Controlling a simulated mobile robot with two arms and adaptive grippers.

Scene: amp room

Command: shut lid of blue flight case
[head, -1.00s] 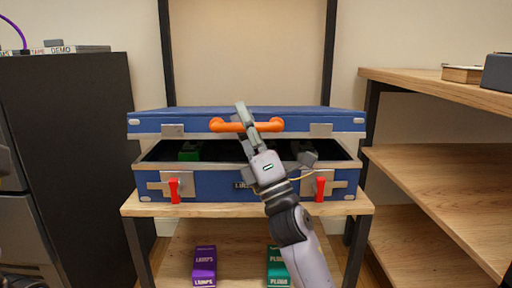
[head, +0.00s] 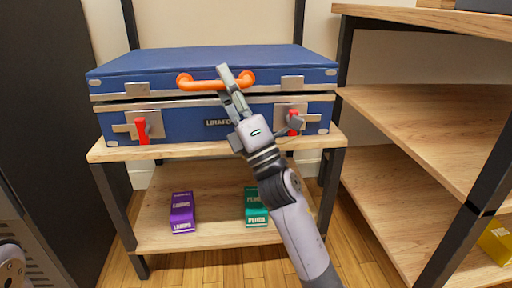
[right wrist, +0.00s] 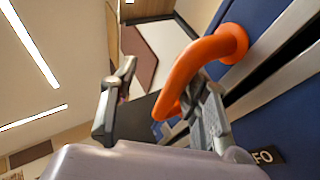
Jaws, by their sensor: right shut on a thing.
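The blue flight case (head: 180,122) sits on the top shelf of a wooden stand. Its blue lid (head: 200,62) is lowered almost onto the base, with a thin dark gap between the metal rims. An orange handle (head: 203,84) is on the lid's front; it also shows in the right wrist view (right wrist: 190,68). My right gripper (head: 236,77) is shut on this handle, near its right end. Red latches (head: 143,130) (head: 294,122) hang on the base's front; my gripper partly covers the right one. My left gripper is out of view.
The wooden stand (head: 215,149) carries a purple box (head: 182,212) and a green box (head: 255,205) on its lower shelf. A wooden shelf unit (head: 430,120) stands close on the right, a dark cabinet (head: 45,120) on the left.

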